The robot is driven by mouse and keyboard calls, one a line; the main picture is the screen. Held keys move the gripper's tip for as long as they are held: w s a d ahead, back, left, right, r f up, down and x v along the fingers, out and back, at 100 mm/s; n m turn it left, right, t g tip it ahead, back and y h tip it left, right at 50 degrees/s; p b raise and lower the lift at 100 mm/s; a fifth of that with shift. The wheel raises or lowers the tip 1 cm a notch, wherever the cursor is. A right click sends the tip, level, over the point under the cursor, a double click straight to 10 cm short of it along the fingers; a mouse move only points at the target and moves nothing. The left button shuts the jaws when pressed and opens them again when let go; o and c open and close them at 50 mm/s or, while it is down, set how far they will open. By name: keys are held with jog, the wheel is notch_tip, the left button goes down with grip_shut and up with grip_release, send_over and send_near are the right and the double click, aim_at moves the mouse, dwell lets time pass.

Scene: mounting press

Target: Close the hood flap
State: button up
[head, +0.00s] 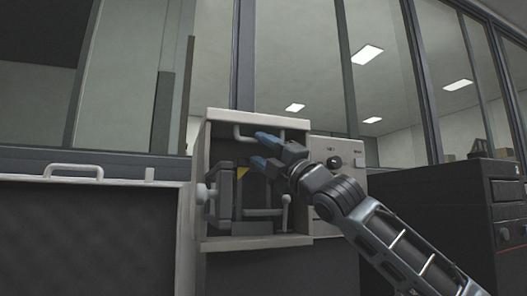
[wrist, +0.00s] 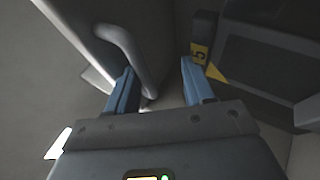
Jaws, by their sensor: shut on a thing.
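The pale hood (head: 222,118) is a box with an open front, so its interior shows. The flap's pale bar handle (head: 243,135) sits near the top of the opening; the flap looks raised there, but its full shape is hard to make out. In the wrist view the handle (wrist: 125,50) runs down beside the left finger, with the flap's pale edge (wrist: 72,40) behind. My gripper (head: 255,147) reaches in from the right with its blue fingers at the handle. It is shut on the handle, though the fingers look well apart.
The dark press (head: 223,190) with a yellow mark stands inside the hood. A control panel (head: 333,150) with a dark knob is at its right. A dark cabinet (head: 440,205) stands further right, and a low case with a handle (head: 75,170) at the left.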

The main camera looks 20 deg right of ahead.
jog(key=v, duration=0.8)
jog(key=shift+w, duration=0.1)
dwell(0.3)
